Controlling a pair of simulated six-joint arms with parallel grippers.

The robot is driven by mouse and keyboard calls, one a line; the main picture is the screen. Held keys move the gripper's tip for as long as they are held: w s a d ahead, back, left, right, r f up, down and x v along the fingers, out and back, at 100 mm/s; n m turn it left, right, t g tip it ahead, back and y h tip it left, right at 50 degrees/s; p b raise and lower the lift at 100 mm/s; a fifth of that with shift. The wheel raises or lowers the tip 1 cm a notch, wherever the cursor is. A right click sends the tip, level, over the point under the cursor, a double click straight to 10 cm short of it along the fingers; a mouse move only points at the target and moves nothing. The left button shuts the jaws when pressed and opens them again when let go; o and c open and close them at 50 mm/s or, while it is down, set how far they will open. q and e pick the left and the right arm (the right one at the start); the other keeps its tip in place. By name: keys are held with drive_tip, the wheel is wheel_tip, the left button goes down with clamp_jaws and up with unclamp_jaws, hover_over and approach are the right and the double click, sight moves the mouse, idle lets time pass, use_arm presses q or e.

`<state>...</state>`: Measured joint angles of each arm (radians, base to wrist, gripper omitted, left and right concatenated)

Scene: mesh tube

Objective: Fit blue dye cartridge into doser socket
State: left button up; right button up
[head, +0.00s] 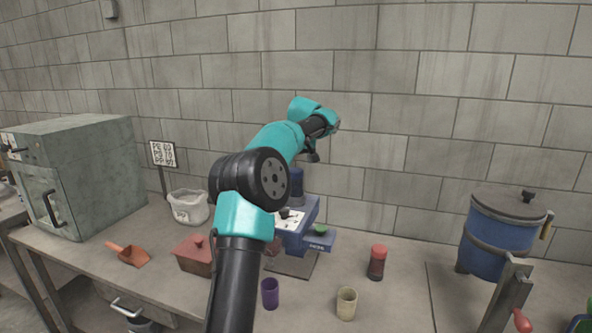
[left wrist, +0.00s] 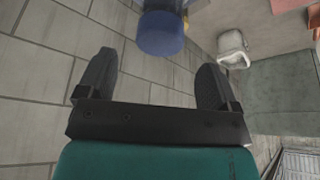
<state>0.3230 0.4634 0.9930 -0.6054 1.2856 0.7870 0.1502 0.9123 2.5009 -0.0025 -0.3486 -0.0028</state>
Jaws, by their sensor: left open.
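A blue doser (head: 300,238) with a white label stands at mid-table, partly hidden by my left arm. A dark blue cylinder (head: 297,181), apparently the blue dye cartridge, rises at its top; I cannot tell whether it is fully seated. The socket is hidden. In the left wrist view the blue cylinder (left wrist: 160,36) lies beyond the fingertips, between their directions and apart from them. My left gripper (left wrist: 157,68) is open and empty, its fingers spread wide. In the head view it is above the doser, mostly hidden by its wrist. My right gripper is not in view.
A purple cup (head: 270,293), beige cup (head: 346,304) and red-lidded jar (head: 376,263) stand in front. A red box (head: 194,255), orange scoop (head: 130,255), white bucket (head: 187,207) and grey cabinet (head: 95,175) are left. A blue pot (head: 497,240) is right. A block wall stands behind.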

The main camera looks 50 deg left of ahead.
use_arm(q)
drive_tip(key=v, duration=0.5)
idle(0.6)
